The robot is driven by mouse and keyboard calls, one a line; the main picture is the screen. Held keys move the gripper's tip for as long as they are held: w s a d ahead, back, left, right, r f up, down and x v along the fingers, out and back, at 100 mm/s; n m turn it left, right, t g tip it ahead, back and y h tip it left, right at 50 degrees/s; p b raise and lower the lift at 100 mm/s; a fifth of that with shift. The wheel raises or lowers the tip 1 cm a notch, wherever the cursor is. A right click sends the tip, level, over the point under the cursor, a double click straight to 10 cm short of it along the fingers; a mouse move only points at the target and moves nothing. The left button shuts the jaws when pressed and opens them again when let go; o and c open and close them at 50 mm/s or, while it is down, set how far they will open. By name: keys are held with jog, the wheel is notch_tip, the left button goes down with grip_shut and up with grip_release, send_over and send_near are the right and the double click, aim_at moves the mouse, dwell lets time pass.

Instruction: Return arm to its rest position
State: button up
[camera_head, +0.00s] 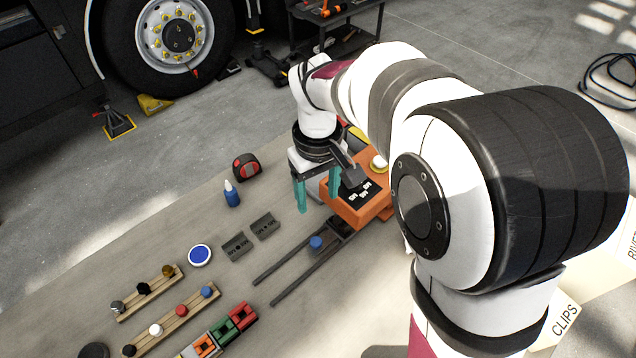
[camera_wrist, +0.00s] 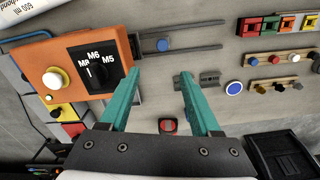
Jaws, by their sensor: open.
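My gripper (camera_head: 318,190) has two teal fingers and hangs above the bench next to the orange box. In the wrist view my gripper (camera_wrist: 158,82) is open, with nothing between its fingers. My white and black arm fills the right of the head view and hides part of the bench. The orange box (camera_head: 372,208) has a black dial panel marked M8, M6 and M5 and a pale round button; in the wrist view the orange box (camera_wrist: 40,62) is at the upper left, beside the left finger.
Dark rails (camera_head: 290,270) with a blue knob (camera_head: 316,243) run beside the box. Grey blocks (camera_head: 236,246), a blue-topped disc (camera_head: 200,255), a blue bottle (camera_head: 231,193), a red-and-black tape measure (camera_head: 246,167), wooden racks (camera_head: 168,318) and coloured bins (camera_head: 222,331) lie left. Bench between them is bare.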

jog(key=shift+r, duration=0.1)
dwell(0.3)
jog(key=s+d+r+m, duration=0.1)
jog(key=s+d+m, duration=0.1)
jog(key=s+m, duration=0.2)
jog(key=s+d+m+y, duration=0.1)
jog(key=s+d+m, duration=0.2)
jog(key=s, duration=0.7)
jog(key=s+d+r+m, duration=0.1)
jog(key=s+d+m, duration=0.2)
jog(key=s+m, duration=0.2)
jog(key=s, duration=0.3)
jog(key=shift+d+r+y, duration=0.15)
jog(key=shift+r+y, duration=0.2)
jog(key=shift+y, duration=0.05)
